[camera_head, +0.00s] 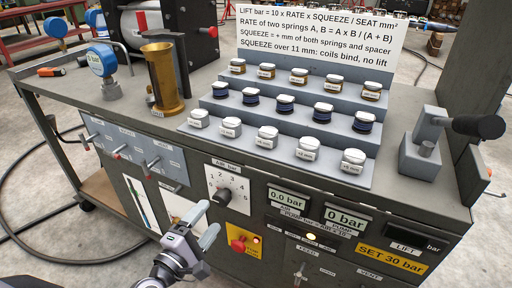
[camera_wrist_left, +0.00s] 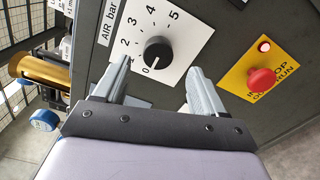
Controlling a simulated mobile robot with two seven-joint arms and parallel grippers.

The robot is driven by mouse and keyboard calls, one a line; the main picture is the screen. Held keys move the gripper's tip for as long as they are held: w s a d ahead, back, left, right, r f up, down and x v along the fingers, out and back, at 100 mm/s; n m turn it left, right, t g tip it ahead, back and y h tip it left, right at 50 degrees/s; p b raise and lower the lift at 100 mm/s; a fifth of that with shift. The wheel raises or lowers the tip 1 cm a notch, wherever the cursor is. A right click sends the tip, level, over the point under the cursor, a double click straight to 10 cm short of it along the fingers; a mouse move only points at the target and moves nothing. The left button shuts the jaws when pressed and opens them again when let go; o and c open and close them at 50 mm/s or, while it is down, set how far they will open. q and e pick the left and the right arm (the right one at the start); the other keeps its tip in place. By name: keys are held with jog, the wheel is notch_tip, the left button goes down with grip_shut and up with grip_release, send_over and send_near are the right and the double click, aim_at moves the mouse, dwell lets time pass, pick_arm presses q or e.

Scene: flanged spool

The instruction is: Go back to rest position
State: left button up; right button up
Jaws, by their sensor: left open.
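My left gripper (camera_head: 204,224) is in front of the cabinet's front panel, below the AIR bar dial, with its fingers pointing up and to the right. It is open, and nothing shows between the fingers. In the left wrist view the gripper (camera_wrist_left: 160,80) shows two spread grey fingers, with the black AIR bar knob (camera_wrist_left: 158,53) beyond and between them. I cannot tell the exact gap to the panel. The knob also shows in the head view (camera_head: 222,196). My right gripper is not in view.
A red stop button (camera_head: 238,244) on a yellow plate is close to the left gripper's right side. A stepped rack (camera_head: 280,128) with several small jars, a brass cylinder (camera_head: 163,78), a blue gauge (camera_head: 102,60) and a lever press (camera_head: 425,145) stand on the bench top. Floor shows at left.

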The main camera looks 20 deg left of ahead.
pick_arm(q)
jog(key=s+d+f+m+g, duration=0.35)
jog(key=s+f+m, duration=0.2)
jog(key=m, duration=0.55)
jog(key=s+d+f+m+g, duration=0.3)
jog(key=s+f+m+g, duration=0.15)
jog(key=s+m, duration=0.4)
notch_tip(320, 180, up, 9)
jog(key=a+m+p, duration=0.2)
jog(key=p, duration=1)
jog(key=shift+t, duration=0.3)
